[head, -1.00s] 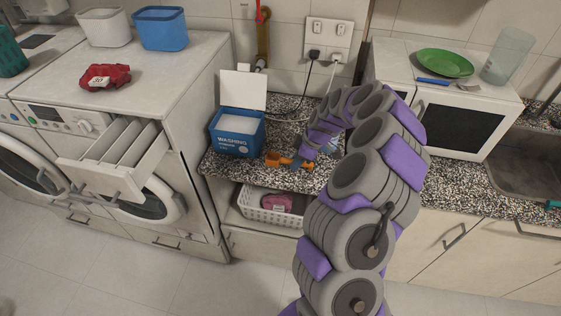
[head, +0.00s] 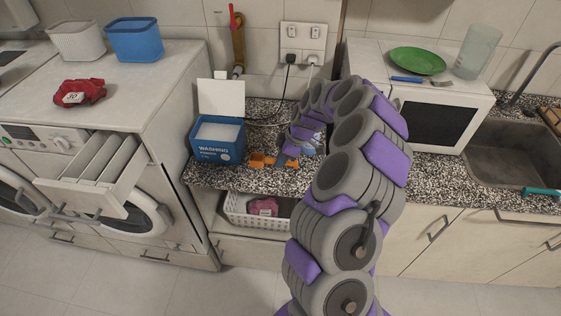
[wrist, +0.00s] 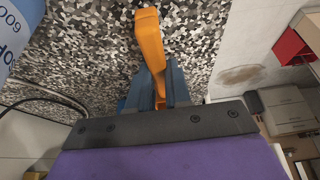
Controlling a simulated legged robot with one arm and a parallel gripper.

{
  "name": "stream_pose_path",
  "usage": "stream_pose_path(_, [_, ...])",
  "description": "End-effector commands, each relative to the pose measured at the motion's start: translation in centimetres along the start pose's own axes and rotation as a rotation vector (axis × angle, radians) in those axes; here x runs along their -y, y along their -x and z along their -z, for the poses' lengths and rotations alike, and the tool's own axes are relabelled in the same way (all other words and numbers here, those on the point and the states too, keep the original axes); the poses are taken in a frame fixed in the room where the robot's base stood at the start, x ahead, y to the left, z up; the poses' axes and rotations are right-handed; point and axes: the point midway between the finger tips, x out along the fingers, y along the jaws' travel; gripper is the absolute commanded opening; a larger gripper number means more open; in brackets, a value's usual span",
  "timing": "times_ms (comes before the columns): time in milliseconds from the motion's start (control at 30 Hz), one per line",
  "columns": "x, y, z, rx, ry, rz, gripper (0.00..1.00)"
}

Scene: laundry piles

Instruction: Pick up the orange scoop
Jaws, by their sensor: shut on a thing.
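The orange scoop (head: 261,160) is at the front of the speckled counter, just right of the blue washing powder box. In the wrist view the orange scoop (wrist: 149,40) sticks out ahead from between the two blue fingers. My gripper (head: 286,162) is shut on it; the fingers (wrist: 158,88) press on its narrow part from both sides. The scoop's far end shows over the speckled counter; whether it touches the counter cannot be told. The part between the fingers is partly hidden.
The open blue washing powder box (head: 217,140) stands left of my gripper. Left of it, a washing machine has its detergent drawer (head: 95,178) pulled out. A white basket (head: 238,211) sits on the shelf below. A microwave (head: 437,112) stands right of my arm.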

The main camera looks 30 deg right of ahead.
Motion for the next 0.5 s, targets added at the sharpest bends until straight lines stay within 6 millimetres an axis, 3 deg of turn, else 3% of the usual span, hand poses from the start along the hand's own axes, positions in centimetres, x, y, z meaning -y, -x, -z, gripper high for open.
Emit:
stream_pose_path(67, [0.0, 1.2, 0.5, -0.001, 0.000, -0.001, 0.00])
stream_pose_path(267, [1.9, 1.9, -1.2, -0.003, -0.002, 0.000, 0.00])
stream_pose_path(500, [5.2, 3.6, -4.1, -0.002, -0.005, -0.002, 0.00])
